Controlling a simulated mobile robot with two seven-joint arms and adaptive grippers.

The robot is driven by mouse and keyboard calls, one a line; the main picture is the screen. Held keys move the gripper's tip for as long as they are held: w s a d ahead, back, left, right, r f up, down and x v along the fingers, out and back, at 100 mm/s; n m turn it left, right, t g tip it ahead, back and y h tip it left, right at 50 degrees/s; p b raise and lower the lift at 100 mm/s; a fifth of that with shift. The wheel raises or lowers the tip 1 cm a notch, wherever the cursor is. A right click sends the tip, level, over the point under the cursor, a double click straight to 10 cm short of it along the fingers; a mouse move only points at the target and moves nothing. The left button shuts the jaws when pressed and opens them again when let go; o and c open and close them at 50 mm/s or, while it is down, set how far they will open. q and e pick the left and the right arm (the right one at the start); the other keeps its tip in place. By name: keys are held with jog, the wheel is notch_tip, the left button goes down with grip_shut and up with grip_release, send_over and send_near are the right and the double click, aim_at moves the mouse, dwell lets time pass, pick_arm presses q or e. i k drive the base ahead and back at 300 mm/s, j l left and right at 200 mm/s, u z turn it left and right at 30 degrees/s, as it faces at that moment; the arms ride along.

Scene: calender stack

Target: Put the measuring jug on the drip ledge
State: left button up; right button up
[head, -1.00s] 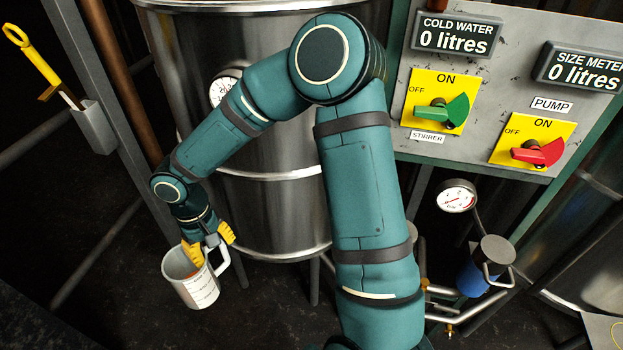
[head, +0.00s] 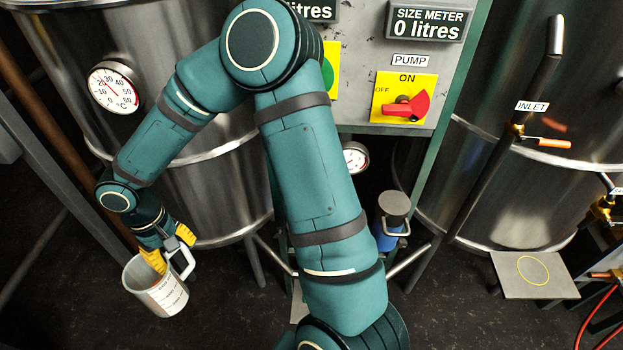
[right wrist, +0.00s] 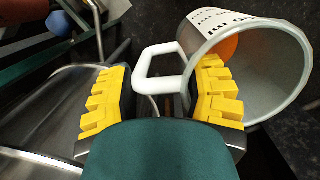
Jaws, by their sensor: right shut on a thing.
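The measuring jug (head: 168,297) is light grey with a white printed scale and a white handle. It hangs at the lower left of the head view, mouth up, above the dark floor. My right gripper (head: 170,250), with yellow finger pads, is shut on it at the handle side. In the right wrist view the white handle (right wrist: 150,68) lies between the fingers, and an orange patch shows inside the jug (right wrist: 285,75). The drip ledge (head: 513,287) is a flat grey plate with a yellow ring, at the lower right, bare and well apart from the jug. My left gripper is not in view.
A steel tank with a dial (head: 113,88) stands behind my right arm. The control panel (head: 440,55) is at the top middle. Above the ledge are a second tank (head: 500,200) and a dark inlet pipe (head: 500,130). A blue-bodied pump unit (head: 390,225) and red hoses (head: 600,318) stand low down.

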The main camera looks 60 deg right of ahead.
aim_at(540, 271)
jog(key=k+l, duration=0.2)
jog(key=k, duration=0.25)
jog(key=k+l, duration=0.25)
jog(key=k, duration=0.2)
jog(key=k+l, duration=0.2)
jog(key=k, duration=0.3)
jog(key=k+l, duration=0.25)
jog(key=k, duration=0.2)
jog(key=k+l, duration=0.2)
jog(key=k, duration=0.25)
jog(key=k+l+z, duration=0.25)
jog(key=k, duration=0.2)
jog(key=z, duration=1.05)
